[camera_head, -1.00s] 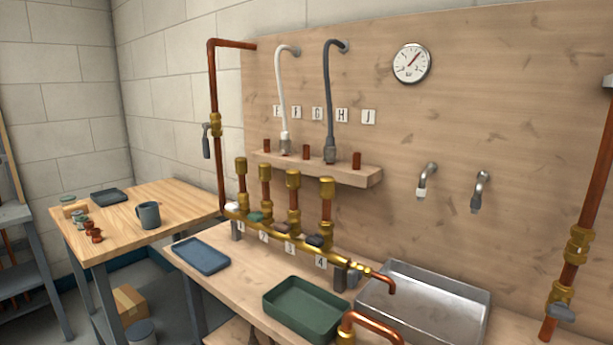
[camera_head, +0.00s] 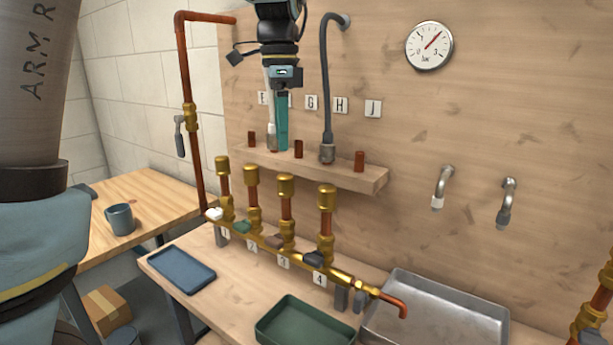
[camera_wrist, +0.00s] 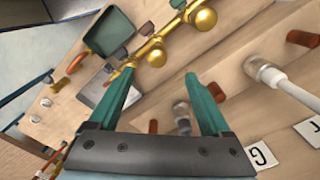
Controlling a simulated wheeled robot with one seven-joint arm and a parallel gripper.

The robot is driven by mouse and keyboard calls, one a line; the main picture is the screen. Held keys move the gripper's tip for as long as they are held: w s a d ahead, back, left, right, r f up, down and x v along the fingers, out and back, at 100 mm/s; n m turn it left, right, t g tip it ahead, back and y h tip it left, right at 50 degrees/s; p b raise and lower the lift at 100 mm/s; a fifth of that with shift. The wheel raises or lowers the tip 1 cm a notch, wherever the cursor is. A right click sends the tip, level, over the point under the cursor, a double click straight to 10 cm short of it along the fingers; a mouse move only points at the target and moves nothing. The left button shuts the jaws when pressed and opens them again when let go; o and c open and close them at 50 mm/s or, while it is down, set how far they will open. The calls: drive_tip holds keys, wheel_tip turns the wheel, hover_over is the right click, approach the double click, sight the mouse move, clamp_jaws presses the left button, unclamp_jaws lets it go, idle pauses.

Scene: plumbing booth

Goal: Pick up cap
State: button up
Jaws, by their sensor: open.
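Several brass caps top the upright copper stubs of the brass manifold, above numbers 1 (camera_head: 222,163), 2 (camera_head: 251,172), 3 (camera_head: 286,180) and 4 (camera_head: 327,190). In the wrist view, rounded brass caps (camera_wrist: 203,17) show near the top, beyond the fingertips. My gripper (camera_head: 282,148) hangs in front of the wooden shelf, above and behind the manifold as seen in the head view. Its two green fingers are apart and empty in the wrist view (camera_wrist: 160,75). I cannot tell which cap is meant.
The shelf (camera_head: 375,181) holds copper stubs and hose ends close to my gripper. A dark hose (camera_head: 324,90) hangs just right of it. A blue tray (camera_head: 180,270), a green tray (camera_head: 305,325) and a metal sink (camera_head: 435,315) sit on the bench below.

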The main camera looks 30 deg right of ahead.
sight(285, 174)
drive_tip(key=f, duration=0.3)
drive_tip(key=f+p, duration=0.1)
drive_tip(key=f, duration=0.2)
drive_tip(key=f+p, duration=0.1)
drive_tip(key=f, duration=0.3)
drive_tip(key=shift+s+d+f, duration=0.1)
drive_tip(key=shift+s, duration=0.2)
clamp_jaws()
